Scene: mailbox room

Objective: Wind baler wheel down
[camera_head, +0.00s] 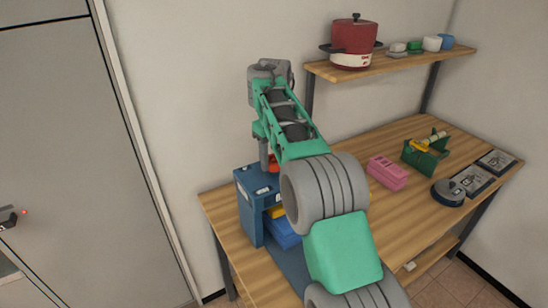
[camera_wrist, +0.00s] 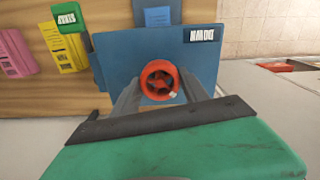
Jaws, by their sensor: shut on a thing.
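The baler is a blue box-shaped machine (camera_head: 250,215) at the left end of the wooden table, with an open front. Its red wheel (camera_wrist: 159,80) shows in the wrist view on the blue top plate, next to a label reading DOWN (camera_wrist: 203,34). My gripper (camera_wrist: 158,92) is over the baler with its two grey fingers on either side of the wheel, shut on it. In the head view my arm hides most of the wheel; only a bit of red shows beside the arm. Yellow and blue items sit inside the baler, partly hidden.
A pink block (camera_head: 388,173), a green crate (camera_head: 425,157) with yellow things in it, and a dark round device (camera_head: 448,192) stand on the table (camera_head: 335,140) to the right. A shelf (camera_head: 392,65) above holds a red pot (camera_head: 353,42) and several cups. A door is at left.

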